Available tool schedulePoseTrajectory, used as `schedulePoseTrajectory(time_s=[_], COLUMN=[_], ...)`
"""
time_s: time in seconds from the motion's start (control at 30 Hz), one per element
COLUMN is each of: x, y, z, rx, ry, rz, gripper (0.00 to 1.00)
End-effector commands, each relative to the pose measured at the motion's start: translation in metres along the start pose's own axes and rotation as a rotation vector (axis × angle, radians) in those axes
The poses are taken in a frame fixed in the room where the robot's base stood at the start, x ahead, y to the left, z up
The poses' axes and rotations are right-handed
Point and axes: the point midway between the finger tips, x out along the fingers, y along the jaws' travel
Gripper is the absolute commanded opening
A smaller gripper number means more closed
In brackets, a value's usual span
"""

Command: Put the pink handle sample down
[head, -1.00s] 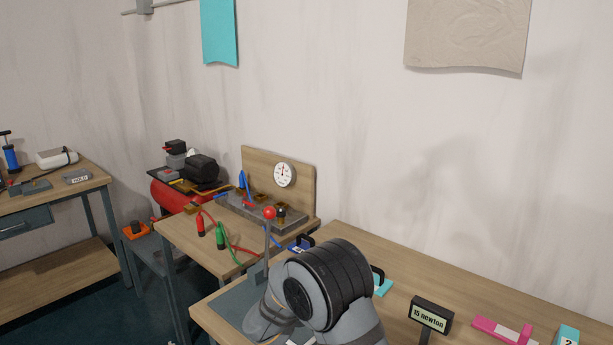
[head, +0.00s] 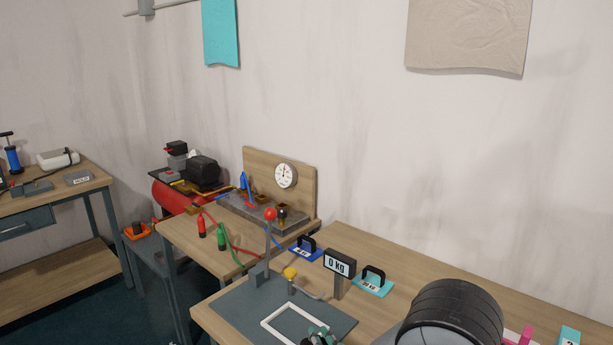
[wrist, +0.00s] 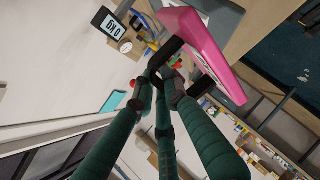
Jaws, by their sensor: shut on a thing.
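The pink handle sample (wrist: 207,48) shows in the wrist view as a pink slab with a black handle (wrist: 168,52). My gripper (wrist: 165,78), with dark green fingers, is shut on the black handle, and the slab is tilted in this view. In the head view my gripper (head: 322,338) shows only partly at the bottom edge, over the near side of the grey mat (head: 335,322). The pink sample is not visible there. I cannot tell whether the slab touches anything.
The mat bears a white frame outline (head: 272,326) and a lever with a red knob (head: 270,214). A 0 KG display (head: 340,263), a blue handle sample (head: 306,250) and a teal handle sample (head: 373,281) stand behind. My arm covers the table at right.

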Motion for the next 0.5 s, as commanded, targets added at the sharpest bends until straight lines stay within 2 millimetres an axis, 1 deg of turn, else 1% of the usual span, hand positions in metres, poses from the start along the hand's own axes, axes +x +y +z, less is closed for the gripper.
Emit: schedulePoseTrajectory(time_s=[0.03,0.2,0.33,0.4,0.5], x=[-0.011,-0.041,-0.056,-0.061,-0.064], y=[-0.002,-0.005,-0.007,-0.007,-0.006], z=[0.013,0.048,0.078,0.096,0.116], rx=[0.005,0.023,0.042,0.054,0.069], ry=[-0.011,-0.059,-0.116,-0.152,-0.195], rz=[0.002,0.009,0.015,0.019,0.023], gripper=[0.00,0.00,0.00,0.00,0.00])
